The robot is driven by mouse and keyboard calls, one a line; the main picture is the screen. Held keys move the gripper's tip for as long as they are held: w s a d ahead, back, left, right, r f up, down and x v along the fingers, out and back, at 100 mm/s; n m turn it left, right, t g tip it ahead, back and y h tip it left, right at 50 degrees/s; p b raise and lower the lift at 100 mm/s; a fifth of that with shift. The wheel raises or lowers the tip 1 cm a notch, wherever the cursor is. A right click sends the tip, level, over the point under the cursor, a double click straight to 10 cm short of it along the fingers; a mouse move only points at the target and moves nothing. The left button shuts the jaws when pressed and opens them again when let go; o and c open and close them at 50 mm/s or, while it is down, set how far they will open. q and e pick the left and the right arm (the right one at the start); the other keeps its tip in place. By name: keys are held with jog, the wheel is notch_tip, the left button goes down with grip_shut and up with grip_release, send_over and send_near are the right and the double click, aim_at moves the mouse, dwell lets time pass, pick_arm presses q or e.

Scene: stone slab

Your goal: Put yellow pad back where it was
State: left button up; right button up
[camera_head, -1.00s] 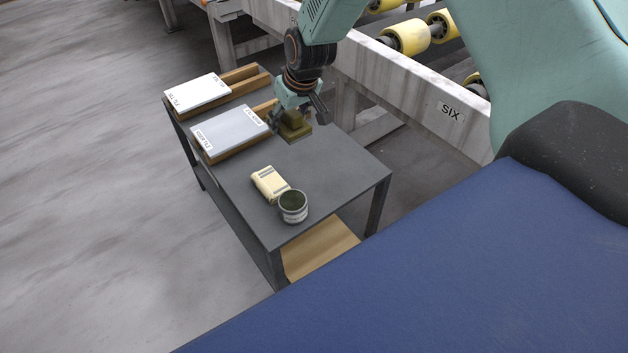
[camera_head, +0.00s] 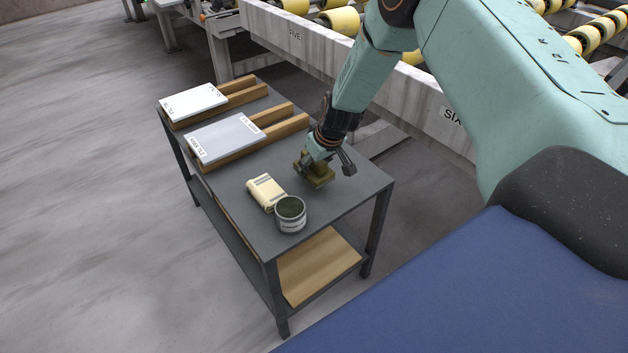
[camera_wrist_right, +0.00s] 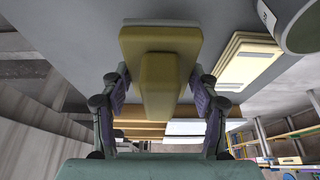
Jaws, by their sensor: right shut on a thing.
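The yellow pad (camera_head: 318,181) is an olive-yellow block with a raised grip on its back. My right gripper (camera_head: 325,163) is shut on it, at or just above the right part of the dark grey table. In the right wrist view the pad (camera_wrist_right: 160,45) fills the top middle, its grip between the two fingers of my right gripper (camera_wrist_right: 158,95). A thin pale layer shows at the pad's far edge. I cannot tell whether the pad touches the table. My left gripper is not in view.
The table (camera_head: 236,181) also bears a cream packet (camera_head: 266,192), an open tin (camera_head: 290,213) with dark contents, and a grey slab (camera_head: 224,138) and a white slab (camera_head: 194,103) on wooden rails. A roller conveyor (camera_head: 350,72) stands behind the table.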

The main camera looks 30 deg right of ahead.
aim_at(314, 175)
jog(key=shift+s+a+f+b, duration=0.1)
jog(key=shift+f+b, duration=0.2)
jog(key=shift+b, duration=0.1)
notch_tip(314, 175, down, 3)
jog(key=shift+f+b, duration=0.1)
jog(key=shift+b, duration=0.95)
jog(key=shift+r, duration=0.3)
jog(key=shift+f, duration=0.25)
jog(key=o, duration=0.9)
jog(key=shift+o, duration=1)
jog(key=shift+r, duration=0.1)
